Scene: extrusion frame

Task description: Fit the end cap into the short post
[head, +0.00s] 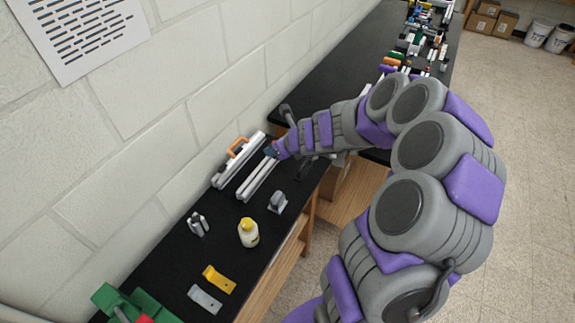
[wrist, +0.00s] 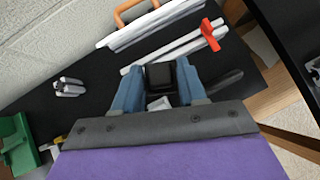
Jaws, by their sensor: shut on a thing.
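My gripper (wrist: 160,82) has its two blue fingers on either side of a dark, blocky piece, which looks like the end cap (wrist: 159,74). In the head view my gripper (head: 271,152) is over the far part of the black bench, close to the end of a pair of long silver bars (head: 257,181). A small grey slotted piece (head: 199,223), perhaps the short post, stands nearer on the bench by the wall. It also shows at the left in the wrist view (wrist: 68,88), apart from my gripper. The cap's underside is hidden.
A silver bar with an orange handle (head: 238,147) lies along the wall. A grey bracket (head: 278,202), a yellow-capped bottle (head: 248,233), a yellow plate (head: 218,279) and a grey plate (head: 205,299) sit nearer. A red piece (wrist: 210,35) is by the bars. Bare bench lies between.

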